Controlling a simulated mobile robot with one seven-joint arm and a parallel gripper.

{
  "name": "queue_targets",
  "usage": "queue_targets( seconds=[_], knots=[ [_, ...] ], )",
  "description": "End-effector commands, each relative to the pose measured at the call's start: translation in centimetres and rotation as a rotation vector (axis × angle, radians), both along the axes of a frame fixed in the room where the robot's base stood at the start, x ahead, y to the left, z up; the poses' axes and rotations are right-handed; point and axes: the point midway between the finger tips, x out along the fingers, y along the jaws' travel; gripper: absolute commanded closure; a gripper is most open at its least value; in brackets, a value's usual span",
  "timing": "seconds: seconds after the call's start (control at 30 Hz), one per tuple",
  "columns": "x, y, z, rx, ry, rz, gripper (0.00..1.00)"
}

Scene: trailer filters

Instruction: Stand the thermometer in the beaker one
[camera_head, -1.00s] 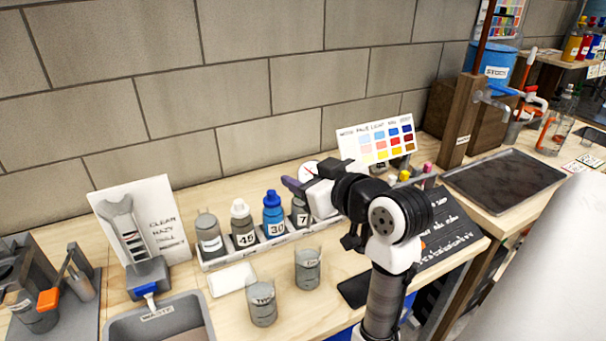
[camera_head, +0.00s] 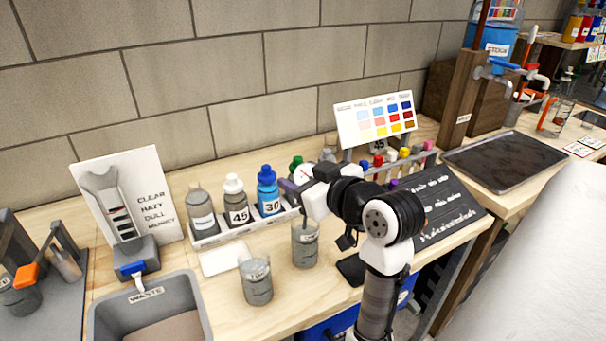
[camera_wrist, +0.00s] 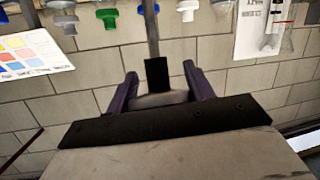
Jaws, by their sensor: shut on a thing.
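My gripper (camera_head: 289,190) is shut on the thermometer, near its white round dial (camera_head: 303,173). In the wrist view, my purple fingers (camera_wrist: 160,90) stand either side of the dial, and a thin grey stem (camera_wrist: 152,30) runs from it towards the bottles. The stem's far end is out of that view. In the head view, one grey glass beaker (camera_head: 305,247) stands below my gripper. A second beaker (camera_head: 256,283) stands to its front left. Both have small labels that I cannot read surely. I cannot tell whether the stem is over or inside the nearer beaker's rim.
A row of capped bottles in a white rack (camera_head: 210,242) stands behind the beakers. A grey waste sink (camera_head: 185,290) is at the left. A white tile (camera_head: 222,260) lies beside the rack. A black board (camera_head: 440,205) and a colour chart (camera_head: 376,118) are at the right.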

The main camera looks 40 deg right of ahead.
Motion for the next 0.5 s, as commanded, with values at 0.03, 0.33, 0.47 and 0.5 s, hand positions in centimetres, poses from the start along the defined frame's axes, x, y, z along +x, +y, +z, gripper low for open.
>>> queue_targets(
  seconds=[0.03,0.33,0.47,0.5],
  knots=[
    [0.0,0.0,-0.8,0.0,0.0,0.0,0.7],
    [0.0,0.0,-3.2,0.0,0.0,0.0,0.7],
    [0.0,0.0,-4.2,0.0,0.0,0.0,0.7],
    [0.0,0.0,-4.5,0.0,0.0,0.0,0.7]
  ],
)
